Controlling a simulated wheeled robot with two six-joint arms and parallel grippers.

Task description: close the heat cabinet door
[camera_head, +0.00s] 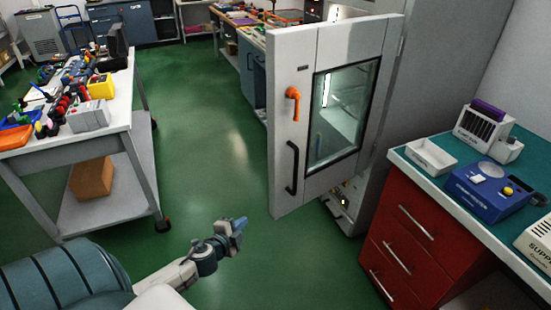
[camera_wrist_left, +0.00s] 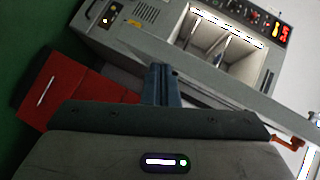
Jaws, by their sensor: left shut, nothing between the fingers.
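The heat cabinet door (camera_head: 308,190) is grey with a window, an orange latch lever (camera_head: 293,103) and a black pull handle (camera_head: 291,168). It stands open, swung out from the cabinet (camera_head: 425,75). My left gripper (camera_head: 240,224) is left of and below the door's free edge, apart from it, over the floor. In the left wrist view its fingers (camera_wrist_left: 161,84) are shut and empty. Beyond them are the cabinet's lit open interior (camera_wrist_left: 215,45) and, at lower right, the orange lever (camera_wrist_left: 288,141). My right gripper is not in view.
A red drawer unit (camera_head: 415,237) with a teal top carrying devices stands right of the cabinet. A cluttered white workbench (camera_head: 115,122) on wheels stands at the left, a cardboard box (camera_head: 91,178) on its shelf. Green floor (camera_head: 200,130) lies clear between bench and door.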

